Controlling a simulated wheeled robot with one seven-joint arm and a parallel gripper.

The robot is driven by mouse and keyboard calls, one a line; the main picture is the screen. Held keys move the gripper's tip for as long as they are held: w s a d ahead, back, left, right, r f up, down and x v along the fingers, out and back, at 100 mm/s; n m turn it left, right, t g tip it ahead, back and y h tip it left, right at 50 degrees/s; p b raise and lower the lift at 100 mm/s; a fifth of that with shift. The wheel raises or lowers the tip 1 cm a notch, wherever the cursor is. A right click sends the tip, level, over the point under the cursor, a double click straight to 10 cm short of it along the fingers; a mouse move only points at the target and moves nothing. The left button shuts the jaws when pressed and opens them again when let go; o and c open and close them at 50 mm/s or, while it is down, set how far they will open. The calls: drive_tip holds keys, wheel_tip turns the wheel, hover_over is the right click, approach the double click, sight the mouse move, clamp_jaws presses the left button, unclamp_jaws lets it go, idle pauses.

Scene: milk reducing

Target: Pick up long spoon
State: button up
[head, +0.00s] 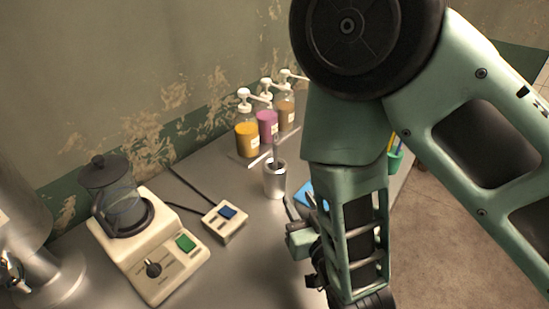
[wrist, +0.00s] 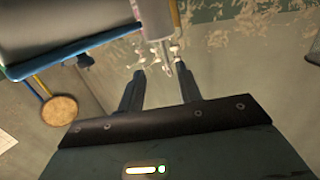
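A metal cup (head: 275,181) stands on the counter in the head view, with a dark, thin handle (head: 276,150) upright in it. A thin pale stick (head: 257,160) shows behind the cup and may be the long spoon; I cannot tell which is the spoon. My gripper (head: 298,212) is in front and right of the cup, apart from it. In the wrist view, seen upside down, my gripper (wrist: 160,70) has its two fingers apart with nothing held between them. The cup (wrist: 155,18) appears ahead, with thin pale shapes around its mouth.
Pump bottles with yellow (head: 246,139), purple (head: 267,124) and brown contents stand behind the cup. A blender-like machine (head: 150,250) and a small button box (head: 225,222) are to the left. A green cup (head: 395,160) and a blue item (head: 304,193) are near my arm.

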drive_tip(key=t, duration=0.1)
drive_tip(key=b, duration=0.9)
approach(276, 157)
drive_tip(key=shift+d+f, duration=0.2)
drive_tip(key=shift+d, duration=0.15)
drive_tip(key=shift+w+b, duration=0.1)
drive_tip(key=shift+b, duration=0.95)
drive_tip(key=shift+a+r+p+x, duration=0.15)
drive_tip(key=shift+p+x, duration=0.55)
drive_tip(key=shift+x, duration=1.35)
drive_tip(key=shift+a+p+x, duration=0.1)
drive_tip(key=shift+p+x, duration=0.6)
drive_tip(key=shift+x, duration=1.4)
drive_tip(key=shift+a+r+p+x, duration=0.15)
drive_tip(key=shift+p+x, duration=0.55)
drive_tip(key=shift+x, duration=1.35)
clamp_jaws()
